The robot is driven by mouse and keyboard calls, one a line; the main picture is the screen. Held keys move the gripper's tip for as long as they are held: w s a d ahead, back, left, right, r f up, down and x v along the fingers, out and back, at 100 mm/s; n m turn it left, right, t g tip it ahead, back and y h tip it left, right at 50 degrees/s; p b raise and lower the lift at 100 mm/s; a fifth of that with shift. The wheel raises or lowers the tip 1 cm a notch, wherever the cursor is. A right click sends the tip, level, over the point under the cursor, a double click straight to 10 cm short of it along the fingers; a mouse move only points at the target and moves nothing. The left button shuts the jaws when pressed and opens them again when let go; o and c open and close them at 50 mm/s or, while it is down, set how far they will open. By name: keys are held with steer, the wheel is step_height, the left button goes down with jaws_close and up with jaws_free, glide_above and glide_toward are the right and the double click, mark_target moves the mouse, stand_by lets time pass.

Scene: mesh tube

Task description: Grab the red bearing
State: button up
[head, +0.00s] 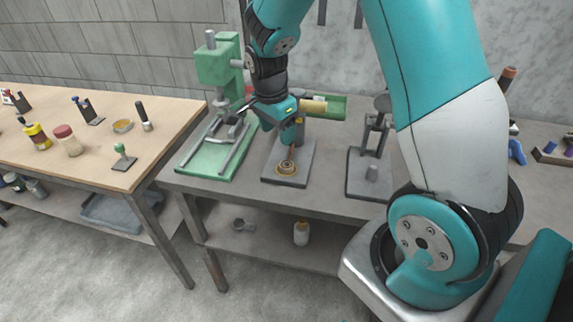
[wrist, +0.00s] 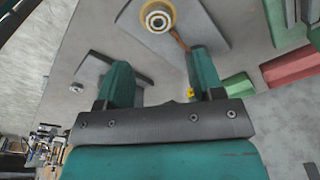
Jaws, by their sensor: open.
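I cannot make out a bearing that is clearly red. A small round ring-shaped part, like a bearing in a yellow-brown ring (head: 286,168), sits on a grey base plate (head: 283,182) in the head view. The ring (wrist: 158,15) also shows at the top of the wrist view, with a metallic centre. My gripper (head: 270,124) is above the bench, near the green press and behind the ring in the head view. In the wrist view my gripper (wrist: 162,62) has its two teal fingers spread apart, with nothing between them. The ring lies beyond the fingertips.
A green press (head: 216,65) stands left of my gripper. A green tray (head: 335,104) with a tan block (head: 312,106) is behind it. A grey fixture (head: 374,155) stands to the right. A wooden table (head: 95,160) with several small tools is at left.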

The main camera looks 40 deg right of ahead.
steer(key=p, duration=0.1)
glide_above(285, 161)
steer(key=s+a, duration=0.1)
steer(key=a, duration=0.1)
step_height(285, 161, down, 6)
steer(key=shift+a+f, duration=0.15)
steer(key=shift+f, duration=0.05)
steer(key=shift+d+f+p, duration=0.25)
steer(key=shift+f+p, duration=0.1)
steer(key=shift+f, duration=0.5)
steer(key=shift+d+f+p, duration=0.25)
steer(key=shift+f+p, duration=0.1)
steer(key=shift+f, duration=0.55)
steer(key=shift+d+f+p, duration=0.25)
steer(key=shift+f+p, duration=0.1)
steer(key=shift+f, duration=0.5)
steer(key=c, duration=0.9)
steer(key=shift+r, duration=0.1)
